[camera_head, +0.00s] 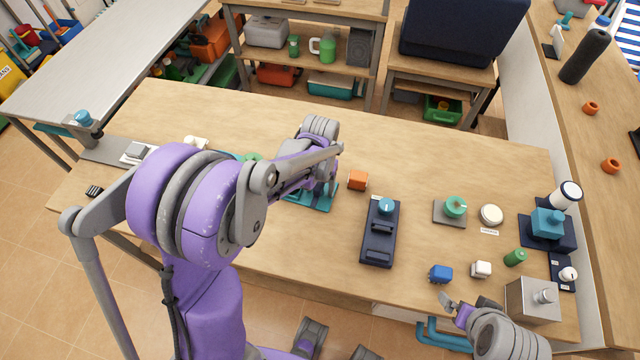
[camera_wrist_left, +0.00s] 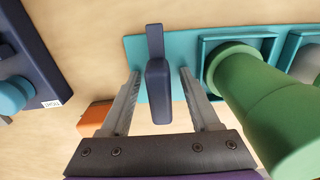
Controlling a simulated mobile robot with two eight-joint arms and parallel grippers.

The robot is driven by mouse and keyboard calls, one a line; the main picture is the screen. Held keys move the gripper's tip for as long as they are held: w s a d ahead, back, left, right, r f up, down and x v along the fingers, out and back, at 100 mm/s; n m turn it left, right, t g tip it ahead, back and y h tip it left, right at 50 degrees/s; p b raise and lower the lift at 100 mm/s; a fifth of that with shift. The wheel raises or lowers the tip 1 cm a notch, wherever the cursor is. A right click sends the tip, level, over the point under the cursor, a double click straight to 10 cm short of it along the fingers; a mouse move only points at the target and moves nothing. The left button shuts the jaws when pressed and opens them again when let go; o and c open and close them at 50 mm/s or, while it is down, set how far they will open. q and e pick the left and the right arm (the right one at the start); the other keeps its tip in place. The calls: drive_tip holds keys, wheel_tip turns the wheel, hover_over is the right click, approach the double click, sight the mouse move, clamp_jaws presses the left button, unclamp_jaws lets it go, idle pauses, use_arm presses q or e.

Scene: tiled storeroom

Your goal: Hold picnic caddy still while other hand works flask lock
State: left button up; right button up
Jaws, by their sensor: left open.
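The teal picnic caddy (camera_head: 322,206) lies on the table, mostly hidden behind my left arm in the head view. In the left wrist view its teal base (camera_wrist_left: 133,50) carries an upright dark navy handle (camera_wrist_left: 158,88) and a thick green flask (camera_wrist_left: 265,110) in a square teal holder. My left gripper (camera_wrist_left: 160,78) is open, with one finger on each side of the handle; a gap shows on both sides. It also shows in the head view (camera_head: 325,188). My right gripper (camera_head: 455,307) is at the front right table edge, away from the caddy. I cannot pick out the flask lock.
An orange cube (camera_head: 358,180) sits close to the caddy's right. Beyond it is a navy panel with a blue knob (camera_head: 386,206). The table's back middle is clear.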

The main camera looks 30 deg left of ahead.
use_arm(q)
clamp_jaws()
idle(1.2)
unclamp_jaws()
drive_tip(key=shift+r, duration=0.15)
wheel_tip(320, 180, up, 12)
drive_tip(key=shift+f, duration=0.1)
idle(0.4)
idle(0.3)
